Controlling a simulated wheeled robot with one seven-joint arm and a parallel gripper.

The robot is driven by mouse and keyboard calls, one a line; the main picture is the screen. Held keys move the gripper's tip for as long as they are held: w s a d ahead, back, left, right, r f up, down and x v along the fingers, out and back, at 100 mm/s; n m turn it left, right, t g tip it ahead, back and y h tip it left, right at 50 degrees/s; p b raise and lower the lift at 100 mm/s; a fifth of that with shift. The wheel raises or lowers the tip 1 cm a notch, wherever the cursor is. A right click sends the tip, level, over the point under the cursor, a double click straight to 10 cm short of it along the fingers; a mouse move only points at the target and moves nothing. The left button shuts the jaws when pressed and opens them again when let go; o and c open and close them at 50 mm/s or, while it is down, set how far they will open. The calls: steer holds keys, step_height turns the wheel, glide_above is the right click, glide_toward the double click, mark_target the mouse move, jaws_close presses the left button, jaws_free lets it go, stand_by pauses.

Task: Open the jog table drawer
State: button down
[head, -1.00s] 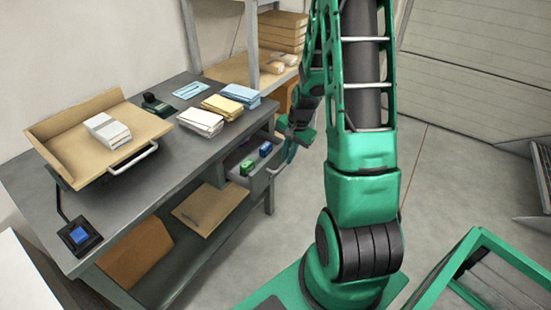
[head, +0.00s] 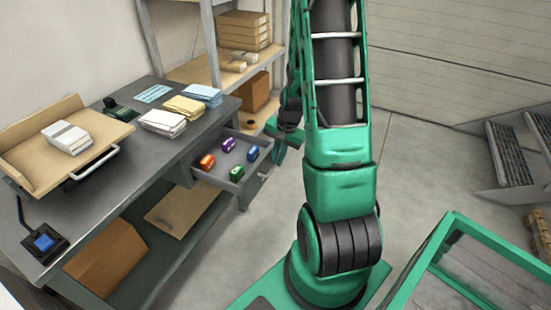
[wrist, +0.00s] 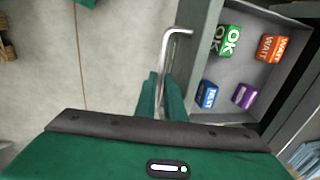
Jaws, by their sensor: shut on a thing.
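The jog table drawer (head: 209,178) is pulled well out under the right end of the grey table (head: 101,190). Its grey inside and a wall (wrist: 203,55) also show in the wrist view. In the drawer lie a green block marked OK (wrist: 228,40), an orange one marked WAIT (wrist: 271,48), a blue one (wrist: 207,94) and a purple one (wrist: 243,96). The drawer's light metal bar handle (wrist: 165,60) runs down between the green fingers of my gripper (wrist: 162,92), which is shut on it. In the head view my gripper (head: 279,152) is at the drawer's front, partly hidden by my arm.
On the table are a tan tray (head: 28,158) with white paper, paper stacks (head: 162,122) and a blue-button box (head: 44,243). A shelf (head: 205,65) stands behind. A green-framed cart (head: 440,240) is at lower right.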

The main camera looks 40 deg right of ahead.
steer(key=shift+w+d, duration=0.1)
steer(key=c, duration=1.8)
jaws_free()
steer(key=shift+c, duration=0.2)
steer(key=shift+r, duration=0.1)
step_height(320, 180, up, 10)
steer(key=s, duration=0.1)
steer(key=shift+s+d+r, duration=0.2)
steer(key=shift+s+d, duration=0.05)
steer(key=shift+s, duration=0.15)
steer(key=s+a+r+n, duration=0.2)
steer(key=s+a+r, duration=0.2)
steer(key=s, duration=0.2)
steer(key=s+a+r+n+g, duration=0.1)
steer(key=s+a+r+n, duration=0.2)
steer(key=s, duration=0.4)
steer(key=s+a+r+n+g, duration=0.1)
steer(key=s+a+r+n, duration=0.1)
steer(key=s+a+r, duration=0.3)
steer(key=shift+s+h, duration=0.3)
steer(key=shift+s, duration=0.85)
